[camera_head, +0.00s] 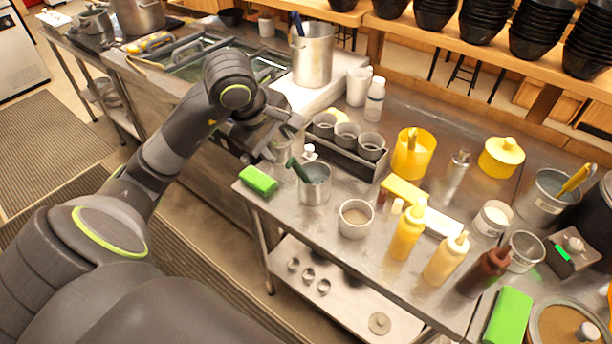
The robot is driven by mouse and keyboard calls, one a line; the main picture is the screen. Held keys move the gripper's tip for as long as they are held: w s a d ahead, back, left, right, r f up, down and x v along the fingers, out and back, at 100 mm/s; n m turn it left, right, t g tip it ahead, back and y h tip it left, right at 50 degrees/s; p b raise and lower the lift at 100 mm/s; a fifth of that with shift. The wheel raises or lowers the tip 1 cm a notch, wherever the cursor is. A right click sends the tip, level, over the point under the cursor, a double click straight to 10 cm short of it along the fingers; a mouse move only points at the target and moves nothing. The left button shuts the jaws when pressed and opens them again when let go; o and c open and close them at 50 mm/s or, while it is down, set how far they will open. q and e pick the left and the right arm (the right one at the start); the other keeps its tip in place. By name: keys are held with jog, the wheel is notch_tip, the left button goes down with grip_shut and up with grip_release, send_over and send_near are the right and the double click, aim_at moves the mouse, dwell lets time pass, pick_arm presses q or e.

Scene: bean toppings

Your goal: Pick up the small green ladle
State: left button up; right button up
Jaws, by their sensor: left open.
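The small green ladle (298,170) stands tilted in a grey metal pot (316,187) near the left end of the steel table. Only its dark green handle shows; its bowl is hidden inside the pot. My left gripper (277,147) is open and empty, above and to the left of the handle, apart from it as far as I can tell. My right gripper is not in view.
A bright green block (258,181) lies at the table's left edge. A rack of metal cups (346,140) stands behind the pot, and a small bowl (356,218) to its right. Sauce bottles (406,234) stand farther right.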

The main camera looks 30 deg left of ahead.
aim_at(294, 164)
pick_arm(q)
jog(key=p+x, duration=0.2)
jog(key=x, duration=0.9)
jog(key=shift+p, duration=0.3)
jog(key=shift+w+f+p, duration=0.3)
jog(key=shift+f+p, duration=0.05)
jog(key=shift+p, duration=0.05)
jog(key=p+x, duration=0.1)
jog(key=x, duration=0.1)
jog(key=p+x, duration=0.1)
jog(key=shift+w+a+f, duration=0.15)
jog(key=shift+w+f, duration=0.1)
jog(key=shift+w, duration=0.15)
jog(key=shift+w+f, duration=0.15)
jog(key=shift+f, duration=0.25)
grip_shut()
